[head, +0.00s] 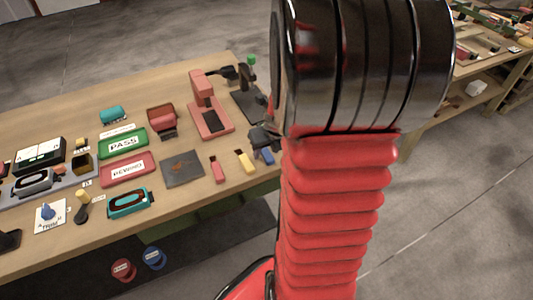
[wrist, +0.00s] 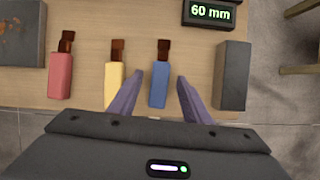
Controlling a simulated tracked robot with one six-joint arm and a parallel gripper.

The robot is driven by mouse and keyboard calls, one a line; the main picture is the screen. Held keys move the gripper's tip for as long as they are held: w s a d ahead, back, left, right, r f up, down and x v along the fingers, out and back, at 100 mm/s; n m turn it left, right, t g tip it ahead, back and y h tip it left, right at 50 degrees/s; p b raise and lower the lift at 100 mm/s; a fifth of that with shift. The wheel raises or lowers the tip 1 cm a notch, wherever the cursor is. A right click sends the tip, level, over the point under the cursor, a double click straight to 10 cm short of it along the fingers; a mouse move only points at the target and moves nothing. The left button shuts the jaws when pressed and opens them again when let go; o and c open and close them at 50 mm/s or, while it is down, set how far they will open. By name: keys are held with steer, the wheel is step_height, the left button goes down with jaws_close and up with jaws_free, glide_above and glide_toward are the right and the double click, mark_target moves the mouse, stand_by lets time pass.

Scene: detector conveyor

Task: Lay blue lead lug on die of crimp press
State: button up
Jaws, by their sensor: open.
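The blue lead lug (wrist: 159,84) lies on the bench with its copper-coloured end pointing away from me in the wrist view. My gripper (wrist: 160,78) is open, with one finger on each side of the blue lug and a gap on both sides. In the head view the blue lug (head: 267,157) shows just below my gripper (head: 264,142), partly hidden by it and my arm. A red press-like machine (head: 199,87) with a dark plate on its base stands farther back; I take it for the crimp press. Its die is too small to make out.
A yellow lug (wrist: 115,85) and a red lug (wrist: 61,74) lie left of the blue one. A dark block (wrist: 232,76) stands close on the right, with a "60 mm" display (wrist: 211,12) behind. A dark mat (head: 183,169) lies left of the lugs.

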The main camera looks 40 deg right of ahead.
steer(key=shift+f, duration=0.1)
steer(key=shift+c, duration=0.5)
jaws_close()
